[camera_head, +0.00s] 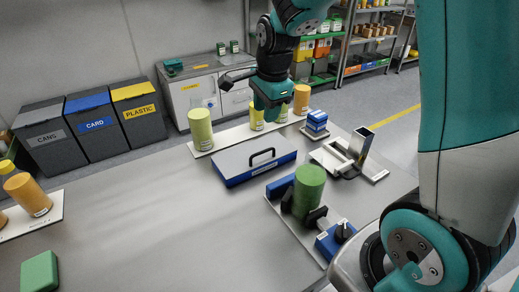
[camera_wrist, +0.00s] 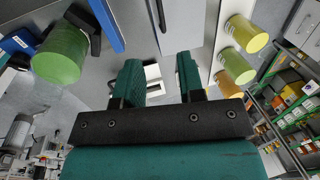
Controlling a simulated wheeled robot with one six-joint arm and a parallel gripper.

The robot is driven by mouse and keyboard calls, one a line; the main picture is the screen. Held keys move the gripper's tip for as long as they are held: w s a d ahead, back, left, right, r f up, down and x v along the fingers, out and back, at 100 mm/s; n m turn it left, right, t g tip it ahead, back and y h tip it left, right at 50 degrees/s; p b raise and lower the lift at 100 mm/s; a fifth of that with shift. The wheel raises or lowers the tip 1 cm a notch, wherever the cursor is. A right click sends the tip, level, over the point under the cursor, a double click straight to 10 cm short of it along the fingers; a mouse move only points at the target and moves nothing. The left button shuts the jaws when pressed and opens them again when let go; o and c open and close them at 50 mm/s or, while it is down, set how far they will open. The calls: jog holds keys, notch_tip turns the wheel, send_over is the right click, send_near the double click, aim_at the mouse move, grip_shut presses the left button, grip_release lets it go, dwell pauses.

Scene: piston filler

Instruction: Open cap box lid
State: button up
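The cap box (camera_head: 232,178) is a low blue box on the grey table, with a flat grey lid (camera_head: 236,157) lying closed over it. A black bar handle (camera_head: 262,152) stands up from the lid. In the wrist view the lid (camera_wrist: 183,25) is at the top centre, with part of the handle (camera_wrist: 161,14) showing. My gripper (camera_head: 270,116) hangs above and behind the box, apart from the handle. In the wrist view my gripper (camera_wrist: 159,72) has its two teal fingers spread with nothing between them.
A green cylinder (camera_head: 309,188) stands in a fixture right of the box. Behind the box are pale green and yellow cylinders (camera_head: 200,128) on a white strip. A metal stand (camera_head: 359,145) and blue stack (camera_head: 317,121) are at right. The table's left middle is clear.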

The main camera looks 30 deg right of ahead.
aim_at(259, 153)
jog(key=w+f, duration=0.1)
jog(key=f, duration=0.3)
jog(key=w+f, duration=0.1)
jog(key=f, duration=0.4)
jog(key=f+p, duration=0.1)
jog(key=f, duration=0.4)
jog(key=shift+w+f, duration=0.15)
jog(key=shift+w, duration=0.25)
grip_shut()
